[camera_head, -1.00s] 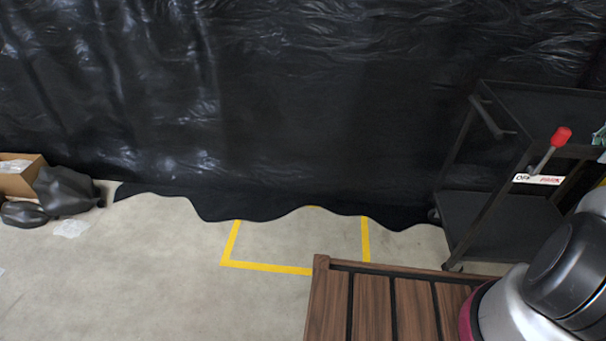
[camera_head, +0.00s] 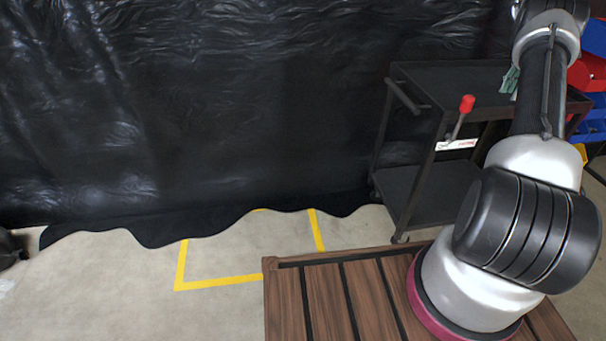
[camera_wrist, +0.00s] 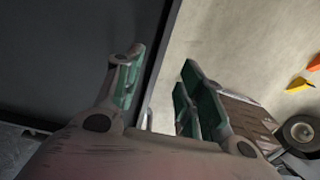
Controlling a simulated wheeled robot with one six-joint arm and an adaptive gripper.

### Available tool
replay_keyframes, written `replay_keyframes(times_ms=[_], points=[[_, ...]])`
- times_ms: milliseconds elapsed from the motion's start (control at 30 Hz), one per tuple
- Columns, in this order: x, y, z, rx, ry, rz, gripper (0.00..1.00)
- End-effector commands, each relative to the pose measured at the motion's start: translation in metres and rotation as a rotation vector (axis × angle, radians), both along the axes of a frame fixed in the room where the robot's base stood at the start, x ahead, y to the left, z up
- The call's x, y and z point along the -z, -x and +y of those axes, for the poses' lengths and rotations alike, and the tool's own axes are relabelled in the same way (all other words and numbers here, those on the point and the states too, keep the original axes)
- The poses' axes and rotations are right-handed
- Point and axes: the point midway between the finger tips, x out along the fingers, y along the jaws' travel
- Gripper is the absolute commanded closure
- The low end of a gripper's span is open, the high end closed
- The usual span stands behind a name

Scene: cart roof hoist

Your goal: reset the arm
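My arm rises at the right of the head view, from its magenta-ringed mount up to a joint at the top edge. My gripper (camera_wrist: 158,80) shows in the wrist view with its two green-padded fingers spread apart and nothing between them. The left finger is over a dark flat panel and the right finger is over pale floor. In the head view a small green patch shows over the cart top; I cannot tell whether it is my fingertips.
A black two-shelf cart (camera_head: 428,187) stands behind my base, beside the arm. A red-knobbed lever (camera_head: 467,104) rises at its near side. Blue and red bins (camera_head: 594,78) are at the far right. Black sheeting (camera_head: 200,110) hangs behind. Yellow-taped floor (camera_head: 222,283) at left is clear.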

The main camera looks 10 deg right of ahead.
Motion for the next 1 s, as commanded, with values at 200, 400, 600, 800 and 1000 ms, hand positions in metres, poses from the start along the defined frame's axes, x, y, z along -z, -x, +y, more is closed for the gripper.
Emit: replay_keyframes(times_ms=[200,400,600,800,1000], points=[[-0.001,0.000,0.000,0.000,0.000,0.000,0.61],[-0.001,0.000,0.000,0.000,0.000,0.000,0.61],[-0.035,-0.008,0.023,0.060,0.012,-0.018,0.61],[-0.132,-0.006,0.107,0.290,0.028,-0.071,0.61],[-0.213,0.034,0.206,0.558,0.018,-0.140,0.61]])
